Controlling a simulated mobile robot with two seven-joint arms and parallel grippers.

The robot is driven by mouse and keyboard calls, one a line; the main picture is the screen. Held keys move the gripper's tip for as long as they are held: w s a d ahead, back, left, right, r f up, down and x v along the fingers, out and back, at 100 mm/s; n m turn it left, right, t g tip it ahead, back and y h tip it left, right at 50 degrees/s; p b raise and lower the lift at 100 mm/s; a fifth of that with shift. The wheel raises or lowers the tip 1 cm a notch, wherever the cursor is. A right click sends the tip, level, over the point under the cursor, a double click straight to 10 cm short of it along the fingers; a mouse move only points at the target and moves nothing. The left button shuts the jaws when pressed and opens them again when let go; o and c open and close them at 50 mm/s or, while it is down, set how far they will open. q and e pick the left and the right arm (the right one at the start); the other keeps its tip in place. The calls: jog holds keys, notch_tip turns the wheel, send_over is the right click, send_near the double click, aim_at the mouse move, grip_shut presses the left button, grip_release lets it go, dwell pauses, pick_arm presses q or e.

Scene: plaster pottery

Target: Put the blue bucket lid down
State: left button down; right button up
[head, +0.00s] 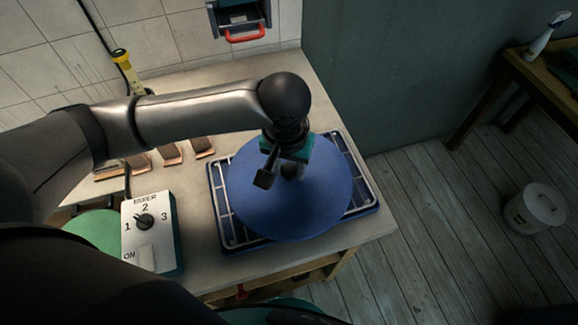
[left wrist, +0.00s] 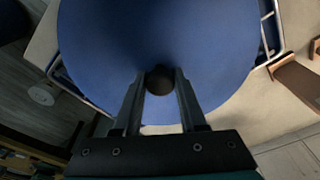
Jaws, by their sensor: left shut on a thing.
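The blue bucket lid (head: 300,205) is a round blue disc over a rack on the counter in the head view. It also fills the upper part of the left wrist view (left wrist: 200,45). My left gripper (head: 285,172) is above the lid's middle. In the left wrist view its two fingers (left wrist: 160,85) are shut on the lid's dark round knob (left wrist: 160,78). The lid covers most of the rack; whether it touches the rack cannot be told. My right gripper is not in view.
The dark-framed wire rack (head: 363,190) sits near the counter's right edge. A mixer control box (head: 150,232) and a green disc (head: 95,228) stand at left. Several wood-and-metal pieces (head: 171,153) lie behind. A white lidded bucket (head: 535,210) stands on the floor at right.

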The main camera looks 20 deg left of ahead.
pick_arm(q)
jog(key=c, duration=0.8)
grip_release()
jog(key=o, duration=0.3)
jog(key=shift+o, duration=0.2)
